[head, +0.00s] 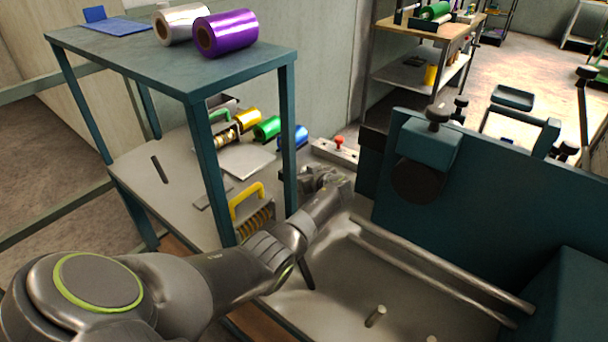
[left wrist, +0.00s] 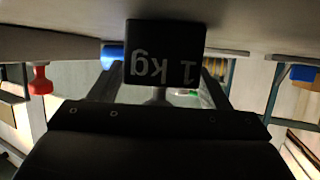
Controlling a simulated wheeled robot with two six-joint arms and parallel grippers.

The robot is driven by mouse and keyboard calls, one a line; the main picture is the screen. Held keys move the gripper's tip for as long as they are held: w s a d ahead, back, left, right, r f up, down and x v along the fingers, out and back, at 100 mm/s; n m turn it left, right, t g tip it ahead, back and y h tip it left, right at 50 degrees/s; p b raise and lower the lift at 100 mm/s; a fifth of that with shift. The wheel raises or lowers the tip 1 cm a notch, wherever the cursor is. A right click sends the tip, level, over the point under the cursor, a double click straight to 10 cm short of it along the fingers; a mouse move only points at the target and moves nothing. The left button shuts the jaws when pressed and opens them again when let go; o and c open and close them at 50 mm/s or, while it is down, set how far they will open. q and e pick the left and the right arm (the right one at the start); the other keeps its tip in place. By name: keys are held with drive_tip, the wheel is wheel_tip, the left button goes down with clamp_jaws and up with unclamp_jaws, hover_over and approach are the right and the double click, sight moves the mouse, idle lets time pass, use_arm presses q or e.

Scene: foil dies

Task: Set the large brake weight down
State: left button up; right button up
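The large brake weight (left wrist: 165,55) is a black block marked "1 kg", seen upside down in the left wrist view. My left gripper (left wrist: 162,76) has one finger on each side of it and appears to be closed on it. A grey stem shows at the weight's knob end. In the head view my left gripper (head: 328,180) is over the far edge of the bench, right of the shelf's front leg. The weight cannot be made out there. A pale surface lies close to the weight; whether they touch I cannot tell. My right gripper is not in view.
A teal machine (head: 463,190) with metal rods (head: 440,270) stands at right. A red-knobbed bar (head: 338,150) lies beyond my gripper. A yellow-handled die (head: 250,208) and foil rolls (head: 267,128) are under the teal shelf (head: 150,62), whose leg stands close to my arm.

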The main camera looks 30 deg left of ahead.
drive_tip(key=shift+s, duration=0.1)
use_arm(q)
drive_tip(key=shift+r+p, duration=0.4)
drive_tip(key=shift+p, duration=0.15)
drive_tip(key=shift+p+v, duration=0.6)
drive_tip(key=shift+v, duration=0.5)
drive_tip(key=v, duration=1)
drive_tip(key=shift+r, duration=0.2)
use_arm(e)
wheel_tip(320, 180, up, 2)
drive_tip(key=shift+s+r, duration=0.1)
use_arm(q)
drive_tip(key=shift+a, duration=0.1)
